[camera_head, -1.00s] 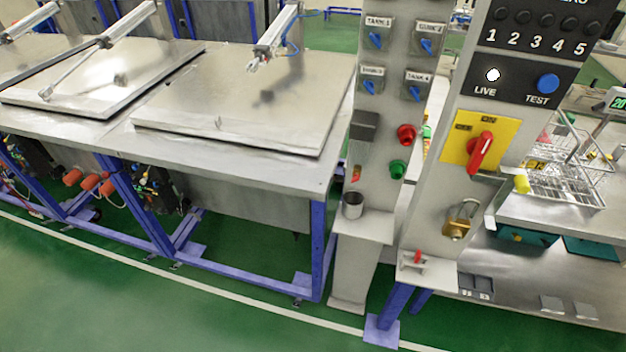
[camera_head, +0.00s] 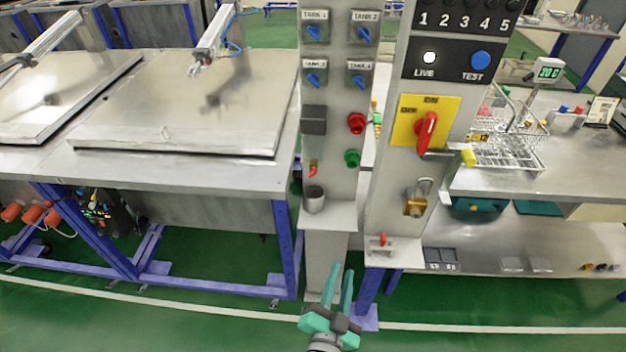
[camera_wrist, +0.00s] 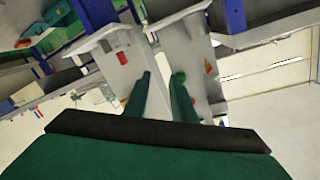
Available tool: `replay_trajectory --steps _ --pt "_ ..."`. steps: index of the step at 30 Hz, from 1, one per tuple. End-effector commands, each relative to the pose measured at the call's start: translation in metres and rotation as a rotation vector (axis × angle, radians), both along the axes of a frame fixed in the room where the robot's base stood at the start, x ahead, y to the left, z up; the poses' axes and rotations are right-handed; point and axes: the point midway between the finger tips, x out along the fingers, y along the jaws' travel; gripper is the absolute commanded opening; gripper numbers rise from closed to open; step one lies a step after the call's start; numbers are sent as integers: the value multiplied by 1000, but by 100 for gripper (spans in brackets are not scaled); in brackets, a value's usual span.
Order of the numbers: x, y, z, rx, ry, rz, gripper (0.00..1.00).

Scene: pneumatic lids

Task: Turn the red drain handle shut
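A small red lever (camera_head: 313,169) with a yellowish part sits low on the left grey column, just above a steel cup (camera_head: 314,199). It looks like the drain handle, but it is too small to tell its angle. Another small red handle (camera_head: 382,240) sits on the ledge of the right column. My gripper (camera_head: 342,268) is below both columns' ledges, pointing up, its teal fingers apart and empty. In the wrist view my gripper (camera_wrist: 160,75) is open.
The left column has red (camera_head: 356,123) and green (camera_head: 352,158) buttons and blue tank switches. The right column has a large red rotary switch (camera_head: 428,131) on a yellow plate and a padlock (camera_head: 416,203). Lidded steel tanks (camera_head: 190,110) stand left, a bench (camera_head: 560,183) right.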

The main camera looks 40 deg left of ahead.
Motion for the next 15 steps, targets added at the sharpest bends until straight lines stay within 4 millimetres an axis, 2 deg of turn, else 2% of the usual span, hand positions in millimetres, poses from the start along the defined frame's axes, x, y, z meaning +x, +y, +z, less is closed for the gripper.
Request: replay_trajectory --steps 1,6,10,15 --pt "13 20 14 37 -8 27 23" --pt "40 76 51 147 10 96 23" --pt "51 109 75 208 24 134 23" --pt "57 131 92 252 39 159 23"
